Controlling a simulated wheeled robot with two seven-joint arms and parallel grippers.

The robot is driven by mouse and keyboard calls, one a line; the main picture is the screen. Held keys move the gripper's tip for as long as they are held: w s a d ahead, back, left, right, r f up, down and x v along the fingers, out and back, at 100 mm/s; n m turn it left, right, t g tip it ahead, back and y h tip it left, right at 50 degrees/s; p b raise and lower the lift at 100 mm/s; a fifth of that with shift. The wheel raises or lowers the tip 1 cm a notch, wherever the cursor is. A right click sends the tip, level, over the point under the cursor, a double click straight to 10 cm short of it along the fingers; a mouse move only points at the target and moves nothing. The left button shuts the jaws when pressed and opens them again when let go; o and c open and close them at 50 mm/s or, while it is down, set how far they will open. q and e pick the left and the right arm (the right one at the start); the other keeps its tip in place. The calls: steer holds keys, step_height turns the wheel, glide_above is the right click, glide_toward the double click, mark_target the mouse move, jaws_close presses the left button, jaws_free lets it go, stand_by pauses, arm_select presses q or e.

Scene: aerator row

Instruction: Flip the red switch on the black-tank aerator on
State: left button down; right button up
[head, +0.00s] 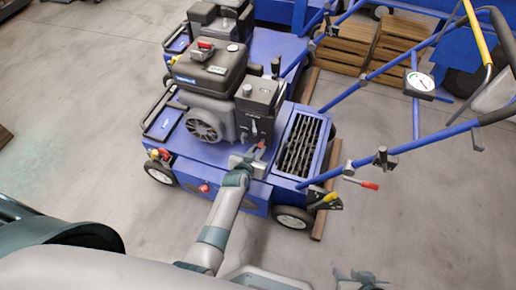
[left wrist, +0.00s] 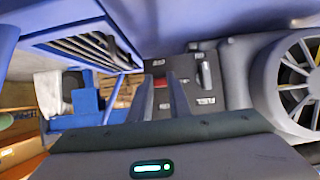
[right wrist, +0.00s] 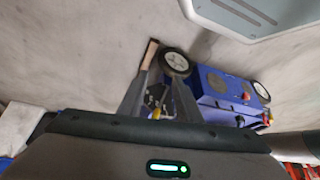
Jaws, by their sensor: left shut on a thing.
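The black-tank aerator stands in the middle of the head view, blue-bodied, with its black tank (head: 212,68) on the engine. Its red switch (head: 260,145) shows on the engine's side, just beyond my left gripper (head: 250,158). In the left wrist view the red switch (left wrist: 160,82) lies between the ends of my left fingers, against a dark panel (left wrist: 205,78). My left gripper is shut on it; the fingers hide part of it. My right gripper (head: 360,280) is low at the bottom of the head view. In the right wrist view its fingers (right wrist: 158,85) are apart and empty.
A second blue aerator (head: 180,42) stands close behind. Blue handlebars (head: 345,92) with a gauge (head: 424,82) reach out to the right. Wooden pallets (head: 345,45) lie at the back. A red-tipped lever (head: 368,184) sticks out near the rear wheel (head: 293,216). Floor at the left is clear.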

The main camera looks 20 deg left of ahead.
mark_target(261, 144)
arm_select(q)
steer(key=shift+w+r+g+p, duration=0.1)
steer(key=shift+r+g+p, duration=0.4)
steer(key=shift+p, duration=0.9)
arm_select(e)
steer(key=shift+s+d+g+h, duration=0.6)
steer(key=shift+s+d+g, duration=0.65)
steer(key=shift+d, duration=0.7)
arm_select(q)
steer(key=g+p, duration=0.1)
steer(key=p, duration=0.2)
steer(key=shift+w+r, duration=0.15)
steer(key=shift+r, duration=0.25)
steer(key=g+p, duration=0.1)
steer(key=p, duration=0.1)
steer(key=g+p, duration=0.1)
steer(key=shift+w+r+p, duration=0.15)
steer(key=shift+r+p, duration=0.25)
steer(key=shift+w+r, duration=0.1)
steer(key=shift+w+r+g+p, duration=0.2)
steer(key=shift+g+p, duration=0.6)
steer(key=shift+p, duration=0.45)
arm_select(e)
step_height(261, 144, down, 17)
steer(key=a+t, duration=0.1)
steer(key=shift+w+a+f+t+y, duration=0.2)
steer(key=shift+w+a+t+y, duration=0.1)
steer(key=shift+w+t, duration=0.1)
